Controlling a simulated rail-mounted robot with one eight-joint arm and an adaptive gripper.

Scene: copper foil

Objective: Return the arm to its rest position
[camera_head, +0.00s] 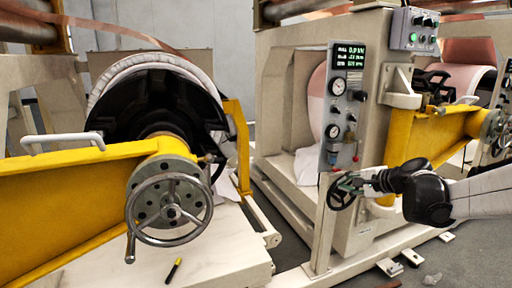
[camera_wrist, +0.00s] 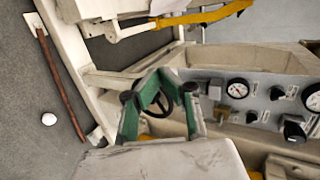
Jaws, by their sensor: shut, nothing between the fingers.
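My gripper (camera_head: 350,183) reaches in from the right in the head view, in front of the small black handwheel (camera_head: 338,197) below the gauge panel. In the wrist view its green fingers (camera_wrist: 161,76) come together at the tips and hold nothing. The black handwheel (camera_wrist: 162,105) shows through the gap between the finger links in that view. I cannot tell whether the fingers touch the wheel.
The gauge panel (camera_head: 343,110) stands close to my gripper; it also shows in the wrist view (camera_wrist: 240,98). Yellow beams (camera_head: 90,200) and a large metal handwheel (camera_head: 169,209) are at left. A black-and-yellow pen-like item (camera_head: 174,269) lies on the pale base. Grey floor (camera_wrist: 50,150) is mostly open.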

